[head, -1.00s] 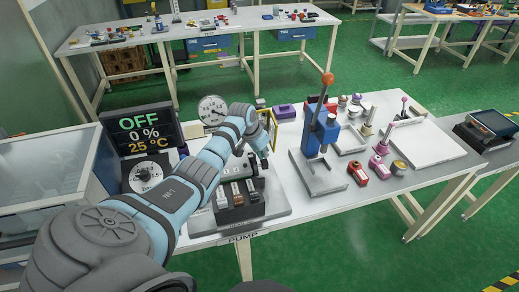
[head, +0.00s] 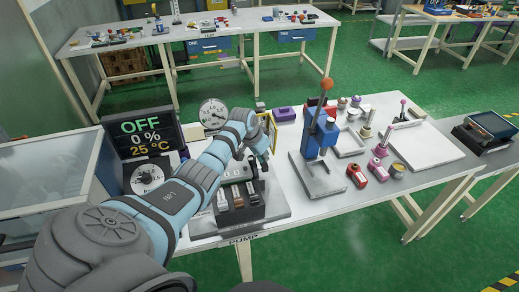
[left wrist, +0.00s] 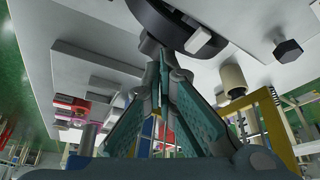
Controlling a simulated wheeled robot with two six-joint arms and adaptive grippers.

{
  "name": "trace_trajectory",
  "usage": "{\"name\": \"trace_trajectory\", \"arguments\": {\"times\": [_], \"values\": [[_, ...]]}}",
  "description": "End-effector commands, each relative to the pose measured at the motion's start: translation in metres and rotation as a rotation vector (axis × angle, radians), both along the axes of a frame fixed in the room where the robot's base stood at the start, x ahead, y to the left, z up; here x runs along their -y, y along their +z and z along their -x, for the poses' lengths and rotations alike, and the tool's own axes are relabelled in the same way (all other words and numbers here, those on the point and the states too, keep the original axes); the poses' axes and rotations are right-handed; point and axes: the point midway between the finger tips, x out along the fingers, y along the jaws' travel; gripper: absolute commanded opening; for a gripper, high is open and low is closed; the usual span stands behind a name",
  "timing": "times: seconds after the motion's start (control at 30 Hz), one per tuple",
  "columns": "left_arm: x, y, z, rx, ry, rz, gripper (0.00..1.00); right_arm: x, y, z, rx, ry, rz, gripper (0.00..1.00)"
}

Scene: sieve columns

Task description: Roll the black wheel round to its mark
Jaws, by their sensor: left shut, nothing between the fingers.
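The black wheel (left wrist: 178,22) shows in part at the top of the left wrist view, cut off by the picture's edge, with a small white block (left wrist: 198,40) at its rim. In the head view I cannot make the wheel out clearly; my left arm covers much of that area. My left gripper (head: 263,160) is over the back of the grey pump unit, fingers pointing down. In the left wrist view its fingers (left wrist: 163,58) are shut and empty, with tips close to the wheel's rim; I cannot tell whether they touch. My right gripper is not in view.
A display reading OFF (head: 146,137) stands at the left above a white dial (head: 147,178). A round gauge (head: 213,112) is behind my wrist. A yellow frame (head: 270,125) stands close behind the gripper. A blue press (head: 321,135) stands to the right.

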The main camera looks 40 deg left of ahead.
Motion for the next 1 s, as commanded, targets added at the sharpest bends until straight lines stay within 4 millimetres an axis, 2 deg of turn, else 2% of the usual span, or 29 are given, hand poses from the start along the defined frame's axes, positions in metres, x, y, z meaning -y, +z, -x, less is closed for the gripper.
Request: {"name": "trace_trajectory", "arguments": {"times": [1.0], "values": [[0.003, 0.000, 0.002, 0.000, 0.000, 0.000, 0.00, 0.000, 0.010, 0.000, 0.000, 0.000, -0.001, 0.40]]}}
